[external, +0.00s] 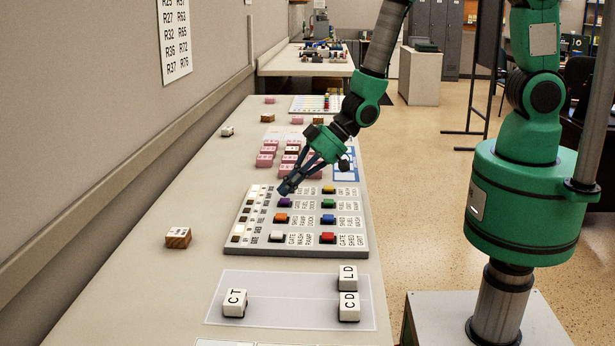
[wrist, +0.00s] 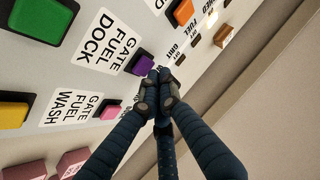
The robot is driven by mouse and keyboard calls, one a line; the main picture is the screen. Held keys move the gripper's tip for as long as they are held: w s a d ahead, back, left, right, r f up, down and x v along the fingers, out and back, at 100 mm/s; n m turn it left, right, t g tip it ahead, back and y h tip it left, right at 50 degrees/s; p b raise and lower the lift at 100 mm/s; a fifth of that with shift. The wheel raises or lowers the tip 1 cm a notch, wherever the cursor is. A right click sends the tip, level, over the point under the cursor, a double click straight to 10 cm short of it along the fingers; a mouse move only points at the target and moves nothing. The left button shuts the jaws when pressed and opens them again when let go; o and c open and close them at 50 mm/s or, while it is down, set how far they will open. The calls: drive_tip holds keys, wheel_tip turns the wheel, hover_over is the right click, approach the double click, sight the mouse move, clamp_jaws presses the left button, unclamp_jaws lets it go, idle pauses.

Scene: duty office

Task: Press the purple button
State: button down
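The purple button (external: 285,203) is in the left column of buttons on the grey panel (external: 300,249), partly covered by my gripper in the external view. In the wrist view the purple button (wrist: 143,62) is beside a label reading GATE FUEL DOCK. My gripper (external: 284,190) is shut and empty, its dark fingers pointing down at the panel. In the wrist view the closed fingertips (wrist: 158,80) overlap the right edge of the purple button. I cannot tell whether they touch it.
Orange (external: 281,218), white (external: 277,236), yellow (external: 328,189), green (external: 328,204), blue (external: 328,220) and red (external: 328,237) buttons surround it. A pink button (wrist: 109,112) is close by. Lettered blocks lie in front, pink blocks (external: 265,160) behind. The table's left side is mostly clear.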

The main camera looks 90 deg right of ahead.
drive_tip(key=shift+r+p, duration=2.45)
drive_tip(key=shift+r, duration=0.5)
wheel_tip(320, 180, up, 13)
drive_tip(key=h, duration=0.2)
hover_over(287, 199)
drive_tip(key=s+d, duration=0.1)
drive_tip(key=d, duration=0.3)
drive_tip(key=s+d+r+h+b, duration=0.1)
drive_tip(key=s+d+r, duration=0.1)
drive_tip(key=s+r, duration=0.3)
drive_tip(key=s+d+r+h, duration=0.1)
drive_tip(key=s+r, duration=0.3)
drive_tip(key=r, duration=0.4)
drive_tip(key=s+r+g, duration=0.1)
drive_tip(key=s+r, duration=0.2)
drive_tip(key=s, duration=0.5)
drive_tip(key=s+a+r+g, duration=0.1)
drive_tip(key=s+r, duration=0.3)
drive_tip(key=s, duration=0.5)
drive_tip(key=s+a+r+g+b, duration=0.1)
drive_tip(key=s+r, duration=0.3)
drive_tip(key=s, duration=0.5)
drive_tip(key=shift+r+n+y, duration=0.25)
drive_tip(key=shift+n+y, duration=0.05)
drive_tip(key=shift+y, duration=0.1)
